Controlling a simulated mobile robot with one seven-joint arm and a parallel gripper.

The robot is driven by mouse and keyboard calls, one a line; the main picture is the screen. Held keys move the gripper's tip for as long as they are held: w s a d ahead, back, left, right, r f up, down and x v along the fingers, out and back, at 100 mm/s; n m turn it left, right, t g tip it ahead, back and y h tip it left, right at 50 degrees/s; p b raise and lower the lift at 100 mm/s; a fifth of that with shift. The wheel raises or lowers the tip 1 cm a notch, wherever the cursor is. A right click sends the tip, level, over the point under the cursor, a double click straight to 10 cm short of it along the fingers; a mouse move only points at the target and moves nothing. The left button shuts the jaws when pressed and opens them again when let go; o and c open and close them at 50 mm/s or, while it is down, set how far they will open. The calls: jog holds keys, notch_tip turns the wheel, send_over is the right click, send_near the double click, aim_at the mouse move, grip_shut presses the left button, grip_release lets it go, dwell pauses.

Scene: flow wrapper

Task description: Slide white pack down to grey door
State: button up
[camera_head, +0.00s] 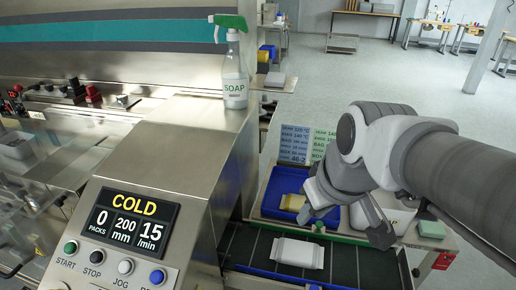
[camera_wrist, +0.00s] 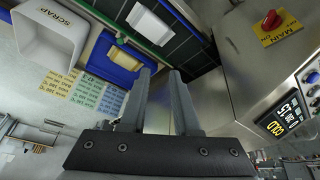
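I cannot make out a grey door for certain in either view.
A blue tray (camera_head: 268,207) holding a yellow pack stands behind the belt. A white scrap bin (camera_wrist: 50,42) stands beside the tray. The steel machine with its control panel (camera_head: 130,228) is left of the belt.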

jog(key=w+a+f+n, duration=0.1)
jog(key=w+f, duration=0.1)
jog(key=w+f+n+g, duration=0.1)
jog(key=w+f+n, duration=0.1)
jog(key=w, duration=0.1)
jog(key=w+a+f+n+y, duration=0.1)
jog(key=w+n, duration=0.1)
jog(key=shift+w+a+f+g, duration=0.2)
jog(key=shift+a+f+g, duration=0.15)
jog(key=shift+f+g, duration=0.05)
grip_shut()
jog(key=w+a+f+n, duration=0.2)
jog(key=f, duration=0.4)
jog(key=w+a+f+n+g+y+b, duration=0.1)
jog(key=w+a+f+n, duration=0.1)
jog(key=f, duration=0.4)
jog(key=w+a+f+n, duration=0.2)
jog(key=w+f, duration=0.1)
jog(key=f, duration=0.4)
jog(key=shift+w+f+g+y+b, duration=0.1)
jog(key=shift+w+g+y+b, duration=0.2)
jog(key=shift+y, duration=0.1)
jog(key=d, duration=0.1)
jog(key=s+d, duration=0.1)
jog(key=d, duration=0.1)
jog(key=shift+s+d, duration=0.15)
jog(key=shift+d, duration=0.3)
